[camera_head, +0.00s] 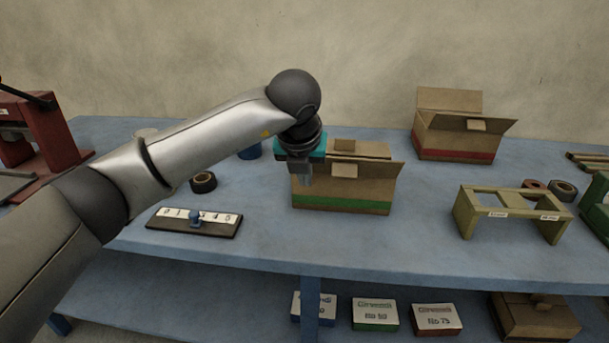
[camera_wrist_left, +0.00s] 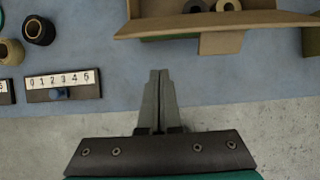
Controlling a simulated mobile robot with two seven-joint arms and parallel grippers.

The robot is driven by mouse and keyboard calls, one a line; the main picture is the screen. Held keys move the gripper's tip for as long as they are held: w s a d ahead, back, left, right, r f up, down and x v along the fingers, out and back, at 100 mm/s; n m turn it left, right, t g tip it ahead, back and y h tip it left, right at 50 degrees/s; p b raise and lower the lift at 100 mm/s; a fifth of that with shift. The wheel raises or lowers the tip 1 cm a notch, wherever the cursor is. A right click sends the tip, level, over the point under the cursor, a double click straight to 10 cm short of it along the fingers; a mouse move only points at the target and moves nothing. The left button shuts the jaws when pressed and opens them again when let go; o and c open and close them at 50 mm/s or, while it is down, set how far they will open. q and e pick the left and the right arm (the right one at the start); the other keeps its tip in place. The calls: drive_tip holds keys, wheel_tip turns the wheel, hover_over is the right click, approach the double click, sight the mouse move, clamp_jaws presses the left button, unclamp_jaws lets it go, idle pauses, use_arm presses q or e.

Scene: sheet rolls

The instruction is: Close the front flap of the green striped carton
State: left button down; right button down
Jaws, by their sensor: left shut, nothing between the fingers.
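The green striped carton (camera_head: 342,205) stands on the blue bench with its top open. Its front flap (camera_head: 380,171) stands up and leans outward, with a small tab (camera_head: 344,170) at its middle. In the left wrist view the front flap (camera_wrist_left: 165,27) runs across the top, its tab (camera_wrist_left: 222,43) pointing toward me. A dark roll (camera_wrist_left: 196,6) and a tan roll (camera_wrist_left: 228,5) show inside. My left gripper (camera_head: 305,180) is shut and empty, in front of the carton's left part; its fingertips (camera_wrist_left: 160,74) appear apart from the flap. My right gripper is not in view.
A red striped carton (camera_head: 457,148) stands open behind to the right. A numbered block (camera_head: 194,222) and a black roll (camera_head: 203,182) lie to the left. An olive stand (camera_head: 510,212) is at right. Bench space before the carton is clear.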

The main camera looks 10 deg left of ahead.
use_arm(q)
drive_tip(key=shift+r, duration=0.1)
wheel_tip(320, 180, up, 9)
drive_tip(key=p, duration=0.5)
idle(0.4)
